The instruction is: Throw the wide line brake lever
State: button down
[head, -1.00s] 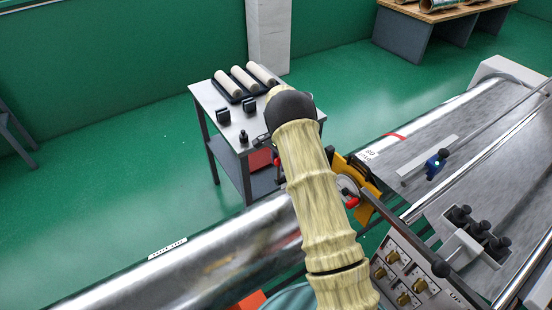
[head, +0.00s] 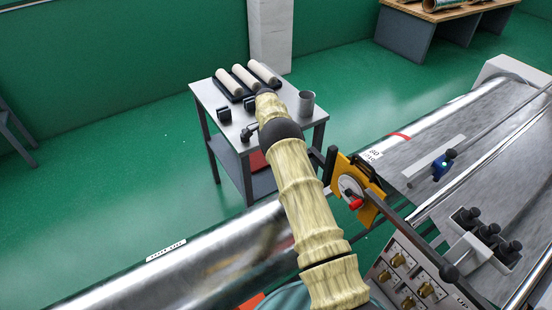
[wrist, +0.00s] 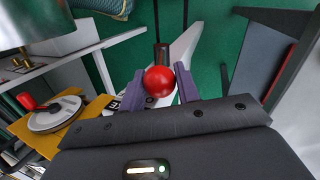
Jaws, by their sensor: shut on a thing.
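In the wrist view, a round red knob (wrist: 159,81) sits between the purple fingers of my gripper (wrist: 160,88), which is shut on it. A dark stem (wrist: 162,53) shows beyond the knob, so it looks like the end of a lever. No label naming its line is readable. The head view does not show the held knob or my fingertips; my sleeved arm hides that area. A yellow plate (head: 374,178) carries a pale disc with a red handle (head: 355,203). The disc (wrist: 52,115) is left of my gripper in the wrist view.
A metal roller (head: 200,258) runs across the front. A control panel (head: 405,275) with several knobs and a black-knobbed bar (head: 405,230) are at lower right. A cart (head: 228,119) behind holds rollers and a grey cup (head: 306,102).

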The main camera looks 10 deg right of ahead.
jog(key=shift+w, duration=0.15)
dwell(0.4)
jog(key=c, duration=1)
grip_release()
jog(key=shift+c, duration=0.2)
jog(key=shift+r, duration=0.1)
notch_tip(320, 180, up, 10)
jog(key=shift+f+b, duration=0.1)
jog(key=shift+b, duration=1)
jog(key=shift+c, duration=0.4)
